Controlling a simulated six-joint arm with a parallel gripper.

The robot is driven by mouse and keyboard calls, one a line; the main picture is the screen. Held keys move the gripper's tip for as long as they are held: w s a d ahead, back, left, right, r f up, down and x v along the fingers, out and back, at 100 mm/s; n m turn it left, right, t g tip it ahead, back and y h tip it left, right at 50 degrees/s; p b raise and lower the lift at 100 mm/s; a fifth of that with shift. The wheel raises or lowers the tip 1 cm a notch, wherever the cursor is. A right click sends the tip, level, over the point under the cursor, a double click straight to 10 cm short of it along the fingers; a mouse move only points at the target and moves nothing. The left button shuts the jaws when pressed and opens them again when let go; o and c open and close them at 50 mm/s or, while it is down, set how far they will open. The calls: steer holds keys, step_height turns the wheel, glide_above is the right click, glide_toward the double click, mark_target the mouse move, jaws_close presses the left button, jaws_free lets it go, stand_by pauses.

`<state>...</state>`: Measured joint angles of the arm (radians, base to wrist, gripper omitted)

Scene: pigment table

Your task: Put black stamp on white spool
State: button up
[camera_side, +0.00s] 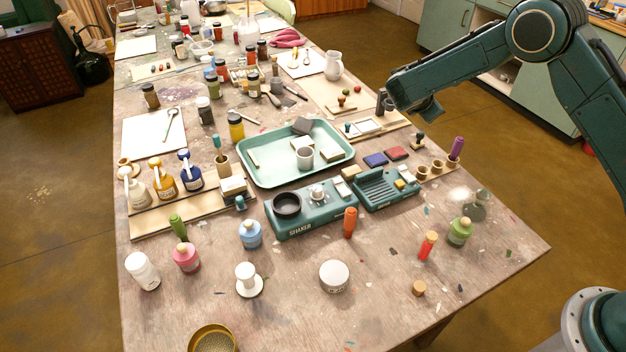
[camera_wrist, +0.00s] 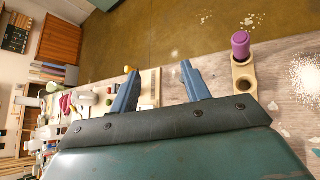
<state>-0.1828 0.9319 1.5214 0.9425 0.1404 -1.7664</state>
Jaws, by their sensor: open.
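The white spool (camera_side: 247,280) stands upright on the near part of the table in the side view, apart from my gripper. A small dark-handled stamp on a pale block (camera_side: 418,141) stands right of the tray, below my raised arm; it looks like the black stamp, though its exact colour is hard to tell. My gripper (camera_wrist: 159,70) shows two blue-grey fingers spread apart with nothing between them in the wrist view. In the side view it is above the table's right edge, far from the spool; its fingertips are hard to make out. The wrist view does not clearly show the stamp or spool.
A wooden rack (camera_side: 437,172) with a purple-handled tool (camera_side: 456,148) stands near the right edge. A green tray (camera_side: 260,178), the teal shaker (camera_side: 312,212), an orange-handled tool (camera_side: 350,222) and a white-lidded jar (camera_side: 334,276) crowd the middle.

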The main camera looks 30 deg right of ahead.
mark_target(419, 136)
steer(key=f+n, duration=0.1)
steer(key=f, duration=0.1)
steer(key=w+f+n+h, duration=0.1)
steer(key=f, duration=0.2)
steer(key=shift+w+d+n, duration=0.1)
steer(key=shift+n, duration=0.2)
steer(key=shift+f, duration=2.9)
steer(key=shift+f, duration=0.5)
steer(key=shift+x, duration=2.55)
jaws_close()
